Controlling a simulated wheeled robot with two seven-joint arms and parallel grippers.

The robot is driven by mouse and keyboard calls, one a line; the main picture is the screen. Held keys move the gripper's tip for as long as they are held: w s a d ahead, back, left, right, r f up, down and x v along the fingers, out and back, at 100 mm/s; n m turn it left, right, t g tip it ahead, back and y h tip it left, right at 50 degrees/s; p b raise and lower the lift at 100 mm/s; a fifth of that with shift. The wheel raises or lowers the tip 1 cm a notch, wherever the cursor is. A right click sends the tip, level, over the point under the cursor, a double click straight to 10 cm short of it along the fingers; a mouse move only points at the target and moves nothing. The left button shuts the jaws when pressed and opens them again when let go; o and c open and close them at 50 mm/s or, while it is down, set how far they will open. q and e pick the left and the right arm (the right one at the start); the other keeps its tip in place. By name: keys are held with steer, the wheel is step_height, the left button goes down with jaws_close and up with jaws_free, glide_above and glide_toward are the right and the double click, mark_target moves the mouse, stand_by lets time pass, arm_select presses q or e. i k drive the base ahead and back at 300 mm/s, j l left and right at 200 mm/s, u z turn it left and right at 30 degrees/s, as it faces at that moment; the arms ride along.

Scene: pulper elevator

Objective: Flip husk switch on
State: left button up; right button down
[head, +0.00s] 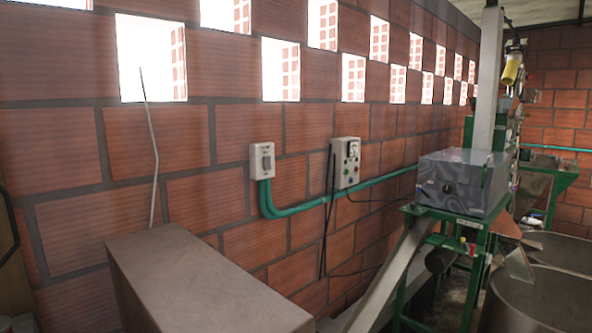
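A small pale switch box (262,161) is fixed to the brick wall near the middle of the head view, with a dark switch on its face. To its right, a larger grey control box (345,163) carries a round dial and several knobs or buttons. No label shows which of them is the husk switch, and the switch positions are too small to tell. Neither of my grippers is in view.
A brown box-like block (185,280) stands in front of the wall below the switch box. Green conduit (300,208) runs along the wall. A grey machine (463,182) on a green frame and large metal drums (540,300) fill the right.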

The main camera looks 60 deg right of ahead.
mark_target(268, 165)
steer(key=k+l, duration=0.1)
steer(key=l, duration=2.25)
steer(key=k, duration=0.05)
